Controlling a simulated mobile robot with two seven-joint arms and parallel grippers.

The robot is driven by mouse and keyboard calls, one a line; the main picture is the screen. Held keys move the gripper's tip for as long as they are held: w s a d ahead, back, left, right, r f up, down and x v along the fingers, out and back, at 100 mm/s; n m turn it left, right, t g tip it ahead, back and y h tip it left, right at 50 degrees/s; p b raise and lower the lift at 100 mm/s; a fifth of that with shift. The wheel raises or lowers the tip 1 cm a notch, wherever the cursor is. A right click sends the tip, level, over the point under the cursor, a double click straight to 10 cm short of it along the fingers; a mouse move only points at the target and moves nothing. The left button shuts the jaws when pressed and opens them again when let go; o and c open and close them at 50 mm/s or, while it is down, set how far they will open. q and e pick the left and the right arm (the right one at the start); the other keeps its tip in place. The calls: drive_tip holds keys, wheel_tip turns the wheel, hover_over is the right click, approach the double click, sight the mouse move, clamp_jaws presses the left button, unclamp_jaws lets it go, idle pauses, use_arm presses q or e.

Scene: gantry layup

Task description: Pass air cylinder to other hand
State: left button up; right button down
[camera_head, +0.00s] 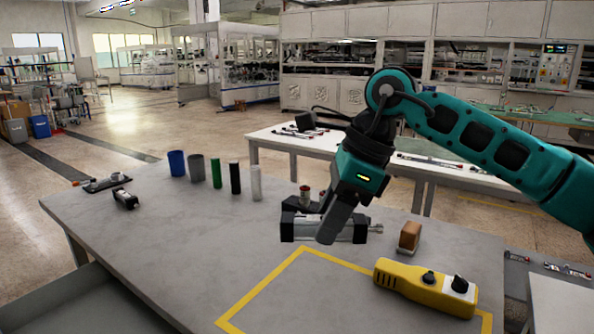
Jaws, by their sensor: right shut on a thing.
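The air cylinder (302,228) is a grey body with dark end caps and a thin rod pointing right. It lies level, across the picture, at the middle of the grey table (130,255), just behind the yellow taped outline. My right gripper (328,232) comes down from the upper right and is shut on the middle of the cylinder, hiding part of its body. I cannot tell whether the cylinder touches the table. My left gripper is not in view.
A yellow control box (425,288) and a brown block (410,236) are to the right. Blue (177,163), grey (197,167), green (217,173), black (235,177) and white (256,183) upright cylinders stand at the back left. The table's front left is clear.

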use_arm(q)
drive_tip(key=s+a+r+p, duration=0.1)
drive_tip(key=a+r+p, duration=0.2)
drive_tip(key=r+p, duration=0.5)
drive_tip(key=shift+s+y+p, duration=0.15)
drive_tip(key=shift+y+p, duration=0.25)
drive_tip(key=shift+p, duration=1.7)
use_arm(e)
drive_tip(key=s+d+f+n+g+h, duration=0.2)
drive_tip(key=s+d+n, duration=0.2)
drive_tip(key=d+n, duration=0.3)
drive_tip(key=s+d+f+n+g+h, duration=0.2)
drive_tip(key=s+d+n, duration=0.2)
drive_tip(key=d+n, duration=0.3)
drive_tip(key=shift+s+d+f+n+g+h, duration=0.2)
drive_tip(key=shift+n+g+h, duration=0.1)
drive_tip(key=shift+n, duration=2)
